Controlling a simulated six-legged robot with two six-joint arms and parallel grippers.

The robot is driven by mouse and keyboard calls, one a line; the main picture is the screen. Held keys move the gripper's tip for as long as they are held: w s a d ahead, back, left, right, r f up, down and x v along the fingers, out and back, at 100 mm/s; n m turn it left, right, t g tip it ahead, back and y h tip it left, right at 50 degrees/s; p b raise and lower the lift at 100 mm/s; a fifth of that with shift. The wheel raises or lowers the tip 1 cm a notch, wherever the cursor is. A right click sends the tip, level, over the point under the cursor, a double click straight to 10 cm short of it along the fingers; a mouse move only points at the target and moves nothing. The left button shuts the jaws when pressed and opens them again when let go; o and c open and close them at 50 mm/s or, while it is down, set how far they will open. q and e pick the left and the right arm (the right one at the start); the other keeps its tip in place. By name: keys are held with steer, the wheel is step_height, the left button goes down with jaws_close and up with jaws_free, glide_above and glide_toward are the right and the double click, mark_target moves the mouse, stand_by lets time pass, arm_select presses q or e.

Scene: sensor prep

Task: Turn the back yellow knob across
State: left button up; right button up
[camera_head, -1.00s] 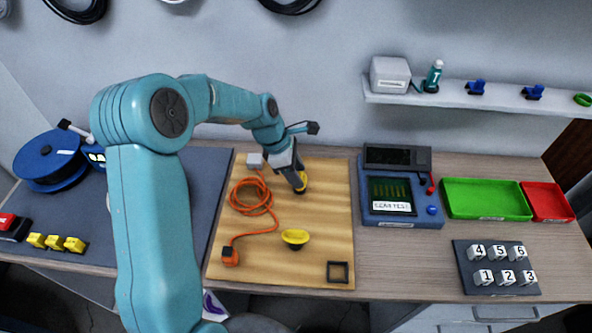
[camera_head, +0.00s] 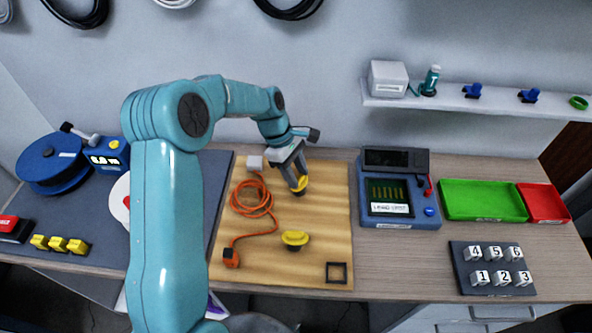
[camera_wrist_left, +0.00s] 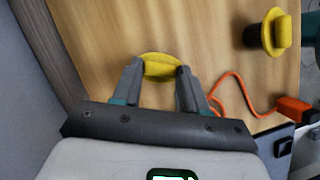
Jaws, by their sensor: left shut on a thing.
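The back yellow knob (camera_head: 300,184) stands on the wooden board (camera_head: 325,225), near its back edge. My left gripper (camera_head: 296,180) is over it with its fingers pointing down. In the left wrist view the yellow knob (camera_wrist_left: 160,66) sits between the two fingertips of my left gripper (camera_wrist_left: 158,75), which is shut on it. Its lower part is partly hidden by the fingers. The front yellow knob (camera_head: 294,238) stands apart on the board, nearer the front; it also shows in the left wrist view (camera_wrist_left: 278,33). My right gripper is not in view.
An orange cable (camera_head: 262,200) lies coiled on the board left of the knobs. A small dark square frame (camera_head: 336,272) is at the front right. A blue tester (camera_head: 398,205) stands right of the board. A green tray (camera_head: 484,201) lies beyond it.

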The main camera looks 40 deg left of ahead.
arm_select(q)
steer(key=m, duration=0.2)
steer(key=m+g, duration=0.1)
steer(key=m, duration=0.1)
steer(key=m+g+p, duration=0.1)
steer(key=m, duration=0.1)
steer(key=shift+w+r+m+y, duration=0.15)
steer(key=shift+w+m+y, duration=0.15)
steer(key=shift+w+y, duration=0.1)
steer(key=m+g, duration=0.1)
steer(key=m, duration=0.2)
steer(key=m+g+y, duration=0.1)
steer(key=m, duration=0.2)
steer(key=shift+w+d, duration=0.15)
steer(key=shift+y, duration=0.3)
steer(key=o, duration=1.1)
steer(key=shift+c, duration=0.2)
steer(key=v, duration=0.7)
steer(key=shift+r+b, duration=0.2)
steer(key=shift+b, duration=0.15)
steer(key=shift+w, duration=0.15)
